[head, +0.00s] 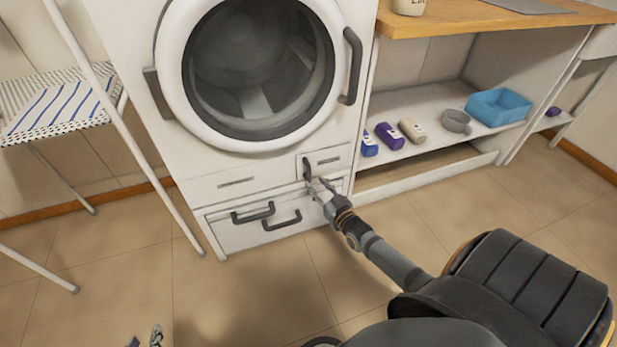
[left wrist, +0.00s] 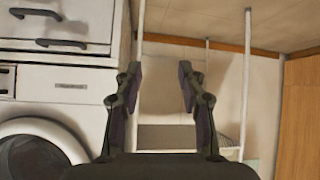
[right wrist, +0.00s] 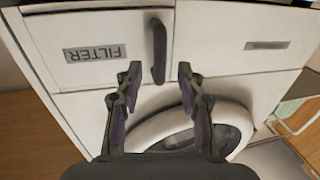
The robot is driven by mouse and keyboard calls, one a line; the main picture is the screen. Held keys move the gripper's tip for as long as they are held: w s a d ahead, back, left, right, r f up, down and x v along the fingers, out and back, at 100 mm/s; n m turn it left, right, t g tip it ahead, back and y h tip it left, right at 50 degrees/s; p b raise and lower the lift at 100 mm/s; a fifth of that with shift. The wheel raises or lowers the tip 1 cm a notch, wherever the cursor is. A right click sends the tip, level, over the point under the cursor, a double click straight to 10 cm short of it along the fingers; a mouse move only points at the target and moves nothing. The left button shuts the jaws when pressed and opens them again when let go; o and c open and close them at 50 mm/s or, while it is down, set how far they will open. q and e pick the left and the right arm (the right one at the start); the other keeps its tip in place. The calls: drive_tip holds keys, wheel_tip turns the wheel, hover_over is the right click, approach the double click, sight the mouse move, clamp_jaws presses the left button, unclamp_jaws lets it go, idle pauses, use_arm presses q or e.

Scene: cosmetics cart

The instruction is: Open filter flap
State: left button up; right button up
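The filter flap (head: 328,162) is a small white panel at the lower right of the washing machine, and it looks shut. The right wrist view shows it upside down (right wrist: 110,25) with its FILTER label. Its dark upright handle (right wrist: 158,52) also shows in the head view (head: 306,168). My right gripper (right wrist: 160,72) is open, with the handle between its fingertips in the picture; I see no clear contact. It also shows in the head view (head: 316,188). My left gripper (left wrist: 158,75) is open and empty; only its tips show at the bottom left of the head view (head: 146,338).
The washer's round door (head: 256,70) is above the flap. An open shelf (head: 425,135) at the right holds bottles, a grey cup and a blue bin (head: 498,107). A drying rack (head: 78,40) stands at the left. The floor in front is clear.

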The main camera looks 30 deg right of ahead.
sight(310, 177)
use_arm(q)
drive_tip(key=w+r+t+b, duration=0.2)
drive_tip(key=w+r+t, duration=0.5)
drive_tip(key=r, duration=0.6)
use_arm(e)
drive_tip(key=w, duration=0.3)
drive_tip(key=shift+w, duration=0.65)
drive_tip(key=shift+w+d+b, duration=0.1)
drive_tip(key=shift+w+b, duration=0.45)
drive_tip(key=shift+b, duration=0.05)
use_arm(q)
wheel_tip(310, 177, up, 16)
drive_tip(key=s+t, duration=0.1)
drive_tip(key=t, duration=0.6)
drive_tip(key=shift+s+a+r+m+h, duration=0.2)
drive_tip(key=shift+a+r+m+h, duration=0.1)
drive_tip(key=shift+a+m, duration=0.1)
use_arm(e)
drive_tip(key=shift+w, duration=0.1)
use_arm(q)
drive_tip(key=shift+f, duration=0.1)
use_arm(e)
clamp_jaws()
